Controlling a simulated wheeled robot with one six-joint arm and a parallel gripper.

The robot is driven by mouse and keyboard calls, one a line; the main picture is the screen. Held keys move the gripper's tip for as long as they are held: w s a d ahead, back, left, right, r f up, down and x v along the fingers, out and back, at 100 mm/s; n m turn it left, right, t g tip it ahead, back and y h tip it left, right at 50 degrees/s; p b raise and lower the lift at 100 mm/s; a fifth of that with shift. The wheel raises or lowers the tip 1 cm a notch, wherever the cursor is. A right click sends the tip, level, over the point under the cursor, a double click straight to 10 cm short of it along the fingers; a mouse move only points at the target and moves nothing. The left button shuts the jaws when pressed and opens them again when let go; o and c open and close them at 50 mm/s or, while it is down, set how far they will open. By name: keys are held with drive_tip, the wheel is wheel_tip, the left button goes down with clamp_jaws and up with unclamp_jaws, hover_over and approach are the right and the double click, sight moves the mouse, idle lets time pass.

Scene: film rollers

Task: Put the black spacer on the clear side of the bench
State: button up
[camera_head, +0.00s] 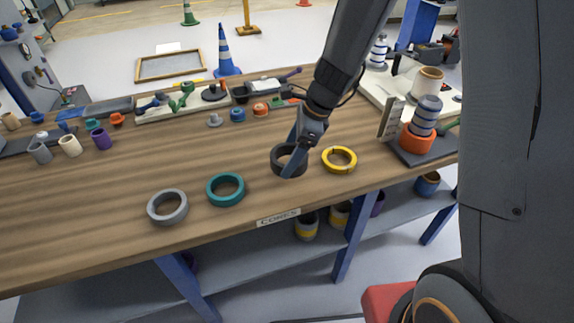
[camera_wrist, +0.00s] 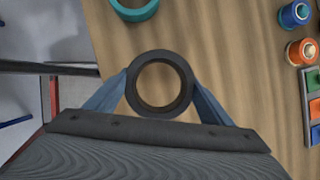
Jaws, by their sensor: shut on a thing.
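The black spacer (camera_head: 276,160) is a dark ring near the front edge of the wooden bench (camera_head: 120,205), between the teal ring (camera_head: 226,203) and the yellow ring (camera_head: 352,151). My gripper (camera_head: 290,163) is shut on it, with a blue finger in front of the ring in the head view. In the wrist view, the black spacer (camera_wrist: 184,104) sits between the two blue fingers of my gripper (camera_wrist: 160,98), one on each side. I cannot tell whether it rests on the bench or is slightly raised.
A grey ring (camera_head: 154,214) lies at the left of the front row. A label reading "CORES" (camera_head: 278,216) is on the front edge. Small parts and a tray stand toward the back. A dark base with an orange ring (camera_head: 417,143) stands at the right. The front left bench top is bare.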

drive_tip(key=shift+f, duration=2.1)
drive_tip(key=shift+f, duration=0.2)
drive_tip(key=o, duration=1.2)
drive_tip(key=shift+r, duration=0.1)
